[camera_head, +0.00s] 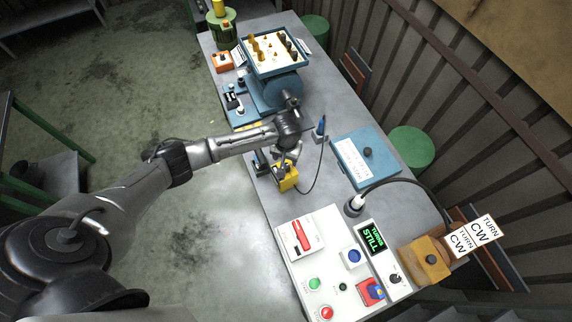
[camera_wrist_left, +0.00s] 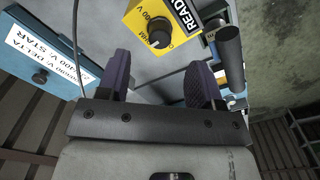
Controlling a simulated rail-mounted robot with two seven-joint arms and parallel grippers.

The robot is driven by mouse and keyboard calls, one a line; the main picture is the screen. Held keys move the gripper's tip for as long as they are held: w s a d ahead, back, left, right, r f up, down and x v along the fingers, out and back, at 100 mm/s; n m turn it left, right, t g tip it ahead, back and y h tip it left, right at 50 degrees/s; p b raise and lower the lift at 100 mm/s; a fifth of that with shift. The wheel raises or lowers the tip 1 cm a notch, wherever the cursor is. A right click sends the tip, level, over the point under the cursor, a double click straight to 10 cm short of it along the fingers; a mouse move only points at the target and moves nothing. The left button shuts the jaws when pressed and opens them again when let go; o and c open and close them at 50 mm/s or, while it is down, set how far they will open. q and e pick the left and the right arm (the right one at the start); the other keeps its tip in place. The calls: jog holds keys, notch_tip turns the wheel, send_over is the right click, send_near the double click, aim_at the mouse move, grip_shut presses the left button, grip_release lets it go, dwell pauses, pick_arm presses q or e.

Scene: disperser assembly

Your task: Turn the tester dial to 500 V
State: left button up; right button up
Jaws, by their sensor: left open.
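The yellow tester (camera_head: 287,181) stands on the grey bench below my left gripper (camera_head: 284,163). In the left wrist view the tester (camera_wrist_left: 178,14) shows a black dial (camera_wrist_left: 158,40), a "READY" panel and partly readable voltage marks. I cannot tell which mark the dial points to. My left gripper (camera_wrist_left: 160,77) is open, with its two dark fingers apart. The dial lies beyond the fingertips, between them in the picture, and appears clear of both. In the head view the arm and gripper partly hide the tester. My right gripper is not in view.
A black cable runs from the tester to a blue-tipped probe (camera_head: 321,127). A blue cover with a knob (camera_head: 366,160) lies to the right. A white control panel (camera_head: 315,260) with buttons is at the front. A blue motor (camera_head: 280,88) stands at the back.

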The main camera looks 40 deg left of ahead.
aim_at(286, 165)
pick_arm(q)
notch_tip(286, 165, down, 6)
jog(key=shift+f, duration=0.25)
dwell(0.4)
jog(key=c, duration=0.9)
